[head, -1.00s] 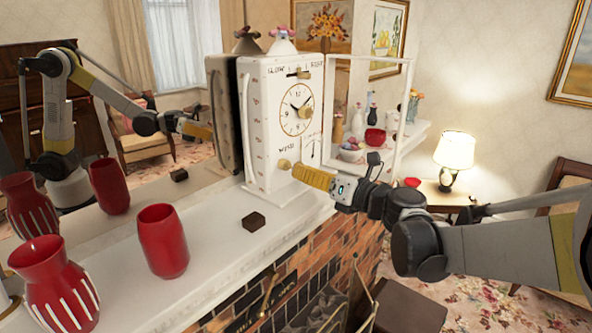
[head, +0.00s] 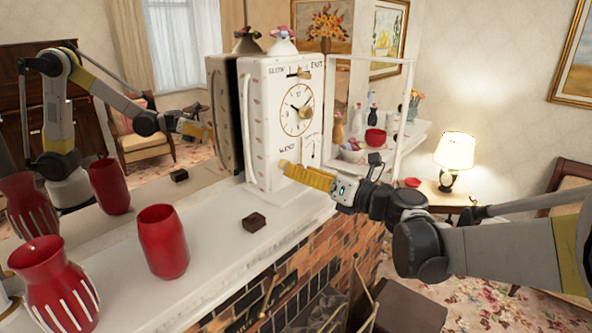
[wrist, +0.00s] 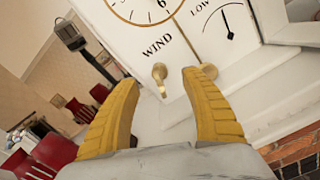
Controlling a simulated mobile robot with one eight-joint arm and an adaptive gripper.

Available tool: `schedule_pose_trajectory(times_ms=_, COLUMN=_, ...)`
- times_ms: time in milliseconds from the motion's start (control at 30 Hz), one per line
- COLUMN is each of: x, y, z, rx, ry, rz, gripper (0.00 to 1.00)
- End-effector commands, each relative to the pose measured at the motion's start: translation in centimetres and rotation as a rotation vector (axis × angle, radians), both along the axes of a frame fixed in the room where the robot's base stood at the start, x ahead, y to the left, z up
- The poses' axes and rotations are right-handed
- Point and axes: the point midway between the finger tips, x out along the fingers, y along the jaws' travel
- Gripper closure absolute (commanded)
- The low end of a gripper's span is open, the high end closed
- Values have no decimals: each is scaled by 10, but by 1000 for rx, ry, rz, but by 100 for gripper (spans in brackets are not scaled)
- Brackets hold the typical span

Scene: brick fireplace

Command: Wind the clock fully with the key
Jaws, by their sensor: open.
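The white clock (head: 262,155) stands upright on the mantel, with a round dial (head: 297,109), a slider marked SLOW at the top and a small gauge (head: 312,151). The brass winding key (wrist: 159,73) sticks out of the clock front below the word WIND in the wrist view. My gripper (wrist: 161,78) is open, its yellow fingers on either side of the key; I cannot tell if either touches it. In the head view my gripper (head: 282,166) is at the clock's lower front and hides the key. The gauge needle (wrist: 227,22) points up, slightly left.
The clock's framed door (head: 411,108) stands open to the right. A dark block (head: 253,222), a red cup (head: 163,242) and a striped red vase (head: 54,285) stand on the mantel (head: 215,238). A mirror behind reflects clock and arm. A lit lamp (head: 453,155) is at right.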

Motion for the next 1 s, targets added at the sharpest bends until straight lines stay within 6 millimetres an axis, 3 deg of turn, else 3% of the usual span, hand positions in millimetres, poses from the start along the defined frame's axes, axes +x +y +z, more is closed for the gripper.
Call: schedule_pose_trajectory(times_ms=1000, x=-40, y=-52, z=0, rx=0, ry=0, rz=-1, gripper=45)
